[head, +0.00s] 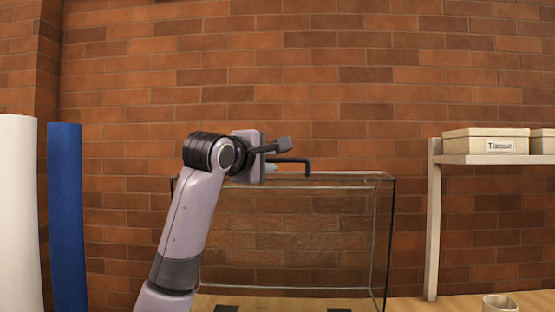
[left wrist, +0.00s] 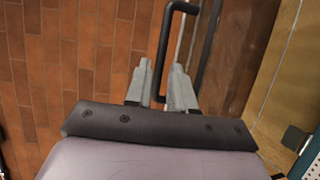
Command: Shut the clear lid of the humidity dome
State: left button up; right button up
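The humidity dome (head: 388,240) is a clear box with thin dark edges, standing on a wooden table against the brick wall. My left gripper (head: 279,157) is at the handle. In the left wrist view its two fingers (left wrist: 161,80) stand apart, with one bar of the handle between them and gaps beside it. My right gripper is out of view.
A pale shelf (head: 480,159) at the right carries cream boxes, one labelled (head: 486,142). A cup (head: 499,303) stands below it. A white roll (head: 18,215) and a blue roll (head: 67,220) stand upright at the left. The air above the dome's right part is clear.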

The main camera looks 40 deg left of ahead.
aim_at(276, 160)
pick_arm(q)
jog(key=shift+w+a+f+p, duration=0.1)
jog(key=shift+w+a+p, duration=0.1)
jog(key=shift+w, duration=0.95)
jog(key=shift+w+a+f+p, duration=0.1)
jog(key=shift+w+a+p, duration=0.1)
jog(key=shift+w, duration=0.9)
jog(key=shift+c, duration=0.3)
grip_shut()
